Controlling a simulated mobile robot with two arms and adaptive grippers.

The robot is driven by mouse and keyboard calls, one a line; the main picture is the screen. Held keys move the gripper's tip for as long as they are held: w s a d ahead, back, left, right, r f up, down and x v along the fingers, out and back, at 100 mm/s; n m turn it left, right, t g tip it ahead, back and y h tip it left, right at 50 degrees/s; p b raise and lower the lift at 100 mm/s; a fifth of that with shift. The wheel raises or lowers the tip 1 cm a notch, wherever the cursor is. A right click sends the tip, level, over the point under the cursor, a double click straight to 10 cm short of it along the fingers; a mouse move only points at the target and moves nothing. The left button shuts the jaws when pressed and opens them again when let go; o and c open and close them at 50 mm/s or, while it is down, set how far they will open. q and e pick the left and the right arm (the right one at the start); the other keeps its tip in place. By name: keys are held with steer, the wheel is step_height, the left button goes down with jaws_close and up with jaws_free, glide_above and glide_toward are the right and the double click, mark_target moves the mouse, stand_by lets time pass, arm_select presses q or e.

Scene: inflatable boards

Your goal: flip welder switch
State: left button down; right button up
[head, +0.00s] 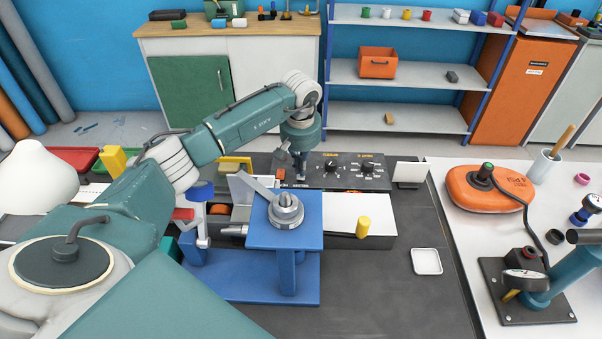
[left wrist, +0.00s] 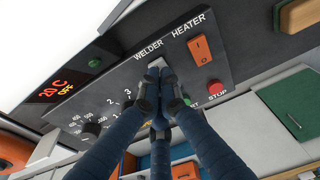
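The welder's dark control panel (head: 345,172) stands at the back of the black bench, with knobs and labels. In the left wrist view the panel (left wrist: 125,75) carries the labels WELDER and HEATER. An orange rocker switch (left wrist: 200,50) sits below HEATER. My left gripper (head: 301,178) points down at the panel's left part. My right gripper is not in view.
A red stop button (left wrist: 215,88) and a green button lie close beside the fingers. The panel's display (left wrist: 62,90) reads 20 C, OFF.

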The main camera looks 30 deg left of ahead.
mark_target(303, 182)
arm_select(q)
steer(key=shift+f+b, duration=0.45)
steer(key=shift+f, duration=0.15)
steer(key=shift+s+d+f+b, duration=0.15)
steer(key=shift+f+b, duration=0.25)
steer(key=shift+f, duration=0.2)
steer(key=shift+d+f+b, duration=0.2)
steer(key=shift+f+b, duration=0.4)
steer(key=shift+f, duration=0.05)
steer(key=shift+d+f+b, duration=0.2)
steer(key=shift+f+b, duration=0.4)
steer(key=shift+f, duration=0.05)
stand_by(0.6)
stand_by(0.3)
steer(key=shift+a+r+p, duration=0.1)
steer(key=shift+r+p, duration=1)
steer(key=shift+r, duration=0.55)
steer(key=r+p, duration=0.1)
steer(key=a+r+p, duration=0.1)
steer(key=r, duration=0.1)
steer(key=shift+r, duration=0.2)
steer(key=shift+d+r, duration=0.1)
steer(key=shift+r, duration=0.25)
